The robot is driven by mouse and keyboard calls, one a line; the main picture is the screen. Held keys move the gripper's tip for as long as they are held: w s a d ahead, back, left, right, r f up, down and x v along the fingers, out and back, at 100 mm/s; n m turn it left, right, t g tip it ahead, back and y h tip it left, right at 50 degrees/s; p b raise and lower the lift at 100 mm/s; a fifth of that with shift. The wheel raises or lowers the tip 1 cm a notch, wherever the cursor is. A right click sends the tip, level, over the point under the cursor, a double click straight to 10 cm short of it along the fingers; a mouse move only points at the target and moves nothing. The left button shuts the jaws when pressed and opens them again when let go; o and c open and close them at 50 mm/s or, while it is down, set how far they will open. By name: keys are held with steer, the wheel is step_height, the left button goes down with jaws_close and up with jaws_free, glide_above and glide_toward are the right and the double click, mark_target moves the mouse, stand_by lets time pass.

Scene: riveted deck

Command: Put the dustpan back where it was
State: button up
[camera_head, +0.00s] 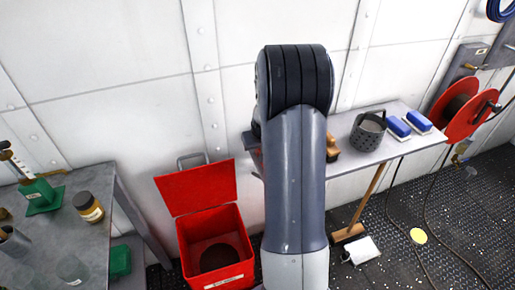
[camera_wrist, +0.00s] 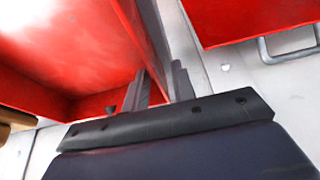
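The red bin (camera_head: 232,273) stands open left of my arm, its lid (camera_head: 198,187) raised; the lid also shows in the wrist view (camera_wrist: 245,18). A bench (camera_head: 345,165) holds a dark bucket (camera_head: 367,132) and blue brushes (camera_head: 398,127). A broom (camera_head: 350,232) and white flat piece (camera_head: 362,250) are below.

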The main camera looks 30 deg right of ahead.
steer(key=shift+s+r, duration=0.1)
steer(key=shift+r, duration=0.55)
steer(key=v, duration=1.1)
steer(key=shift+s, duration=0.1)
